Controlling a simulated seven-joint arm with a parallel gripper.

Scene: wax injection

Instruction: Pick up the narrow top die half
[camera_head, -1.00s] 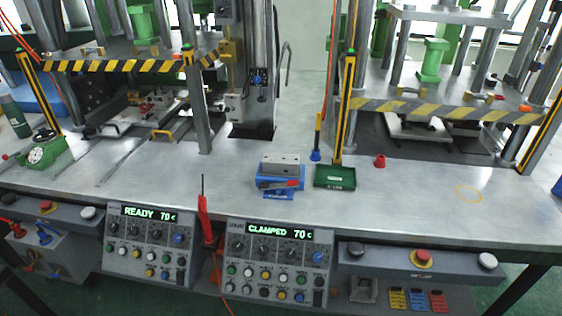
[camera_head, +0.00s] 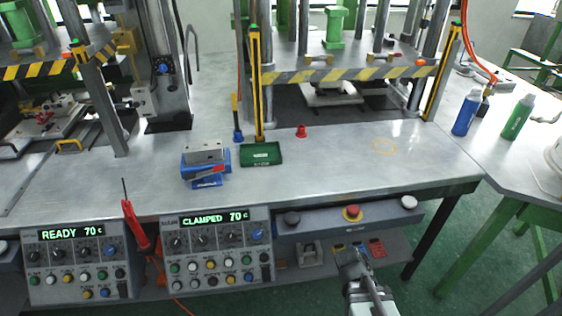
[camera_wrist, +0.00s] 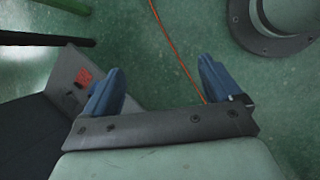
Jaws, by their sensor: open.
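A grey metal block (camera_head: 203,148) lies on a blue holder (camera_head: 190,167) on the steel bench, in the head view. It may be a die half, but I cannot tell whether it is the narrow top one. A light metal plate (camera_head: 330,95) sits under the right press, partly hidden by the striped bar. My gripper (camera_head: 350,258) is low in front of the bench, well away from the block. In the wrist view my gripper (camera_wrist: 160,85) has its two blue fingers spread, with only floor between them.
A green tray (camera_head: 262,162) and a red cap-like piece (camera_head: 301,131) are near the block. A yellow-black post (camera_head: 256,95) rises behind the tray. The bench's front right is clear. Button panels (camera_head: 215,242) line its front. Blue (camera_head: 466,112) and green (camera_head: 517,118) bottles stand on the right table.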

